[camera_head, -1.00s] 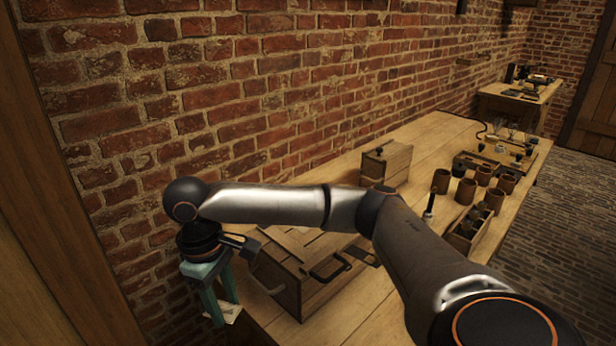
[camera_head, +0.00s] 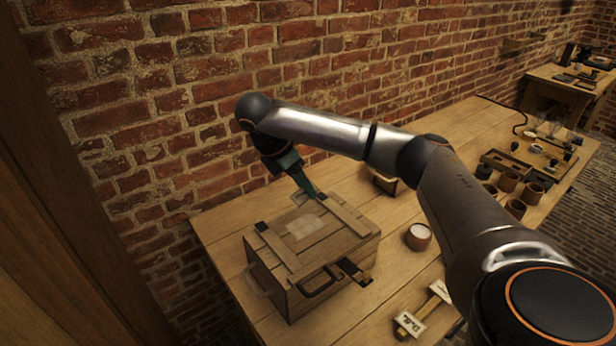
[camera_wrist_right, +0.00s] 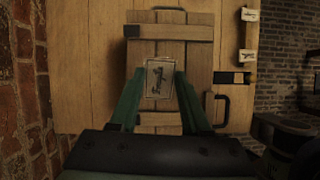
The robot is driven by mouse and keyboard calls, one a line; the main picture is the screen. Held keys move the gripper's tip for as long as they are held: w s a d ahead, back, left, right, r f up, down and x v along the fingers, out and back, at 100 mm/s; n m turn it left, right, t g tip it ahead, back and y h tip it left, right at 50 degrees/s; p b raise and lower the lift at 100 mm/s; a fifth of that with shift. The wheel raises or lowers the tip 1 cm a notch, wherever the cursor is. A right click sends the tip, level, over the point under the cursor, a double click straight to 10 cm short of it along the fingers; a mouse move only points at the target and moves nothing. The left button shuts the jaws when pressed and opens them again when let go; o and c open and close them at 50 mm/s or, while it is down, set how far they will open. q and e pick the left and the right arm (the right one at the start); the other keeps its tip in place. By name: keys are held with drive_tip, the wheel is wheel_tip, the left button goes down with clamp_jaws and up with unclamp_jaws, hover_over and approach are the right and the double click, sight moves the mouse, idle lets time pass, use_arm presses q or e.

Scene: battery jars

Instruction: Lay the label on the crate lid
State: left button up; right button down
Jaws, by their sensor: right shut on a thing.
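The wooden crate (camera_head: 325,290) stands on the bench with its plank lid (camera_head: 318,245) on top, crossed by two battens. A pale rectangular patch (camera_head: 304,228) shows on the lid between the battens. My right gripper (camera_head: 315,192) reaches down over the lid's back edge, its green fingers shut on the label. In the right wrist view the label (camera_wrist_right: 159,79), a pale card with a dark drawing, sits between the fingertips (camera_wrist_right: 160,76) with the lid (camera_wrist_right: 198,60) behind it. Whether it touches the lid I cannot tell. My left gripper is out of view.
The crate has a dark handle (camera_head: 320,283) on its near side. A round jar with a pale top (camera_head: 418,236) and a wooden piece with a white marked plate (camera_head: 410,324) stand to the right. Brown jars (camera_head: 508,181) stand farther along. A brick wall runs behind.

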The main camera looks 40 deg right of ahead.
drive_tip(key=shift+a+f, duration=0.1)
drive_tip(key=shift+f, duration=4.1)
drive_tip(key=shift+c, duration=1.4)
unclamp_jaws()
drive_tip(key=v, duration=1.2)
drive_tip(key=shift+r, duration=0.25)
